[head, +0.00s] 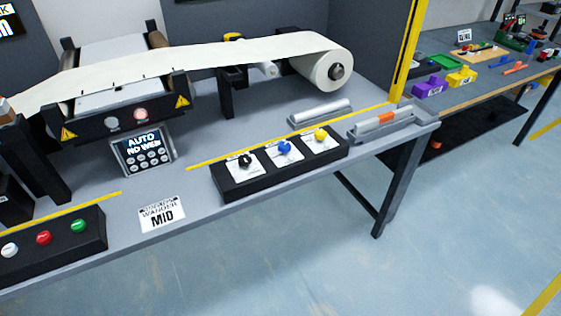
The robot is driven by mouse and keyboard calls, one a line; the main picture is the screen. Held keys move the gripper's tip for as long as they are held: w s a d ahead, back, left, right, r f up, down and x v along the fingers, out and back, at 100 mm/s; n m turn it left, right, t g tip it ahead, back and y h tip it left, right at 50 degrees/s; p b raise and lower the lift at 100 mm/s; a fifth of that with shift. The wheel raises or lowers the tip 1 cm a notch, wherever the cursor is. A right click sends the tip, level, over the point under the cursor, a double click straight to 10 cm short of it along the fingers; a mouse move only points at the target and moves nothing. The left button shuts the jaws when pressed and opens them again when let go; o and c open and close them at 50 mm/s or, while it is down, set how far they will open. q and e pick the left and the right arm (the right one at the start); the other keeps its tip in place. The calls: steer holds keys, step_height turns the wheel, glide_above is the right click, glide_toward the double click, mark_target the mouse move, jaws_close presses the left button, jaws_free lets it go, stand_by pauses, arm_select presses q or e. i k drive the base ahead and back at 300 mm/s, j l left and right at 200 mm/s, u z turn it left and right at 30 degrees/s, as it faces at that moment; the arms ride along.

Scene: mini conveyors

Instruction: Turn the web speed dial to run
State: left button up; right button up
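A black dial box (282,178) sits at the front edge of the grey table and carries three dials on white plates. From left to right they are a black dial (245,161), a blue dial (285,148) and a yellow dial (320,135). The lettering on the plates is too small to read, so I cannot tell which is web speed or where each one points. Neither of my grippers is in view.
A white web (225,55) runs to a roll (328,70) behind the dials. A control panel (143,152) reads "AUTO NO WEB". A button box (55,250) holds white, red and green buttons. A "MID" card (161,214) and a grey tray (390,127) flank the dial box.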

mark_target(244, 160)
steer(key=j+z, duration=0.4)
steer(key=k+j+z, duration=0.15)
steer(key=j+z, duration=0.25)
steer(key=j, duration=0.15)
